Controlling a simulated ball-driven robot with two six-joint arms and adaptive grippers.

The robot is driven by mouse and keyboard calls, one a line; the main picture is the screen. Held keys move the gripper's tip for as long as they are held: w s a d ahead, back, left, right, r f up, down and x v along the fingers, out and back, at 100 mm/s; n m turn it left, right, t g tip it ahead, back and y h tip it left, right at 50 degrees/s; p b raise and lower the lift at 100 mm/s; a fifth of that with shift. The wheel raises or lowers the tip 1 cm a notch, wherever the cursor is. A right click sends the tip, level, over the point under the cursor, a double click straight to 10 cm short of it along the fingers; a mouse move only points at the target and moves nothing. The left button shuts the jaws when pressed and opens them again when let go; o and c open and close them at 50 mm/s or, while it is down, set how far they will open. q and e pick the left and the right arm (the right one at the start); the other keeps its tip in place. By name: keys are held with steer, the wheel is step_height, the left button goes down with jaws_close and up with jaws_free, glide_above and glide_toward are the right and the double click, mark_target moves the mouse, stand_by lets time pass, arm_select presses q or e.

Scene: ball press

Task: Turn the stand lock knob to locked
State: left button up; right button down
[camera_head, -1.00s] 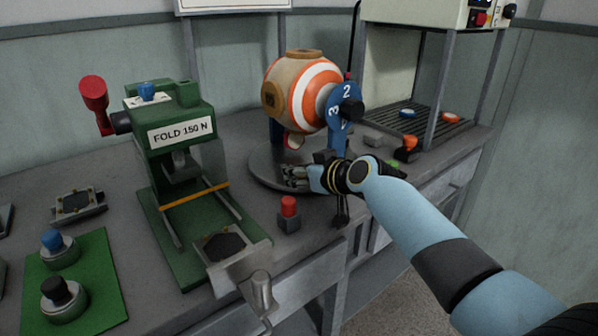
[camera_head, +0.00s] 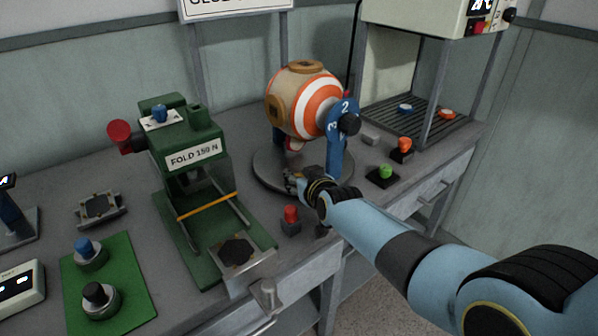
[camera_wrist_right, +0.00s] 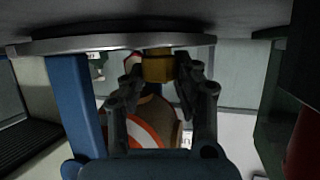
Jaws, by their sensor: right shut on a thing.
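My right gripper (camera_head: 291,181) is at the front edge of the base. In the right wrist view, its two fingers (camera_wrist_right: 160,78) are shut on a small yellow block (camera_wrist_right: 158,68), apparently the stand lock knob, close to the base's rim (camera_wrist_right: 110,43). The gripper hides this block in the head view. Its lock marking cannot be read. My left gripper is not in view.
A red button (camera_head: 291,214) stands just in front of my right gripper. A green button (camera_head: 385,172) and an orange one (camera_head: 404,146) are to the right. The green press (camera_head: 185,150) stands to the left, and a rack (camera_head: 420,115) at the back right.

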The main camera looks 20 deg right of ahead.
steer(key=shift+s+d+f, duration=0.1)
steer(key=shift+f, duration=0.05)
steer(key=c, duration=0.9)
jaws_free()
steer(key=shift+s, duration=0.1)
steer(key=shift+c, duration=0.2)
steer(key=v, duration=1.2)
